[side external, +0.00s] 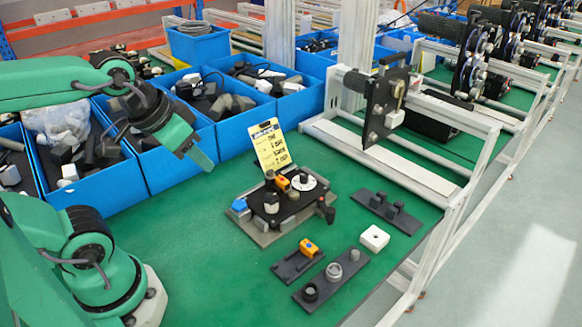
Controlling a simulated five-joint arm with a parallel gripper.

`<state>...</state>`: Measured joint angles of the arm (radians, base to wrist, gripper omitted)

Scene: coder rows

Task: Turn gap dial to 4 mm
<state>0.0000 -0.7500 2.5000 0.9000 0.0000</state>
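A small dark fixture with a grey base plate (250,228) sits on the green table. A white disc with a dark centre (309,183) is at its back right and looks like a dial; its markings are too small to read. A grey knob-like cylinder (271,204) stands at the front left of the fixture. I cannot tell for sure which part is the gap dial. A yellow card (270,147) with handwriting, unreadable here, stands behind it. My gripper (207,163) hangs in the air left of the card, apart from the fixture; its finger gap does not show clearly.
Blue bins (171,153) full of parts line the back.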

